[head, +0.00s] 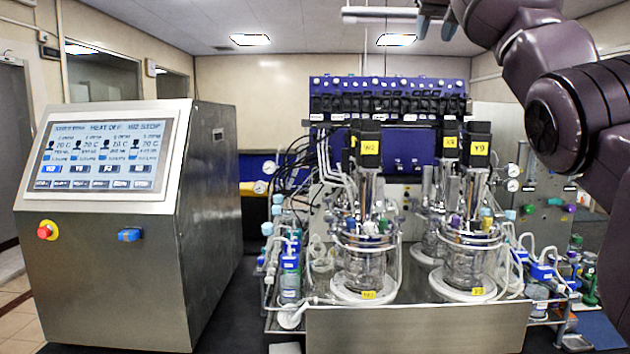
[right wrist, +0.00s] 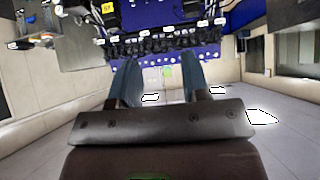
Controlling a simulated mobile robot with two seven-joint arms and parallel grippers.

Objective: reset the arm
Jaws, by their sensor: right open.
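My right arm comes in from the upper right of the head view, and its gripper (head: 437,18) is raised high, near the top edge, above the bioreactors. In the right wrist view the two blue-grey fingers of the right gripper (right wrist: 159,68) stand apart with nothing between them. The gripper is clear of the equipment. My left gripper is not in view.
Glass bioreactors (head: 362,262) with black motor tops stand on a steel tray bench (head: 415,328), with tubing around them. A blue rack (head: 390,90) stands behind. A steel control cabinet (head: 100,270) with a screen (head: 100,155) is at left. Space below the ceiling is free.

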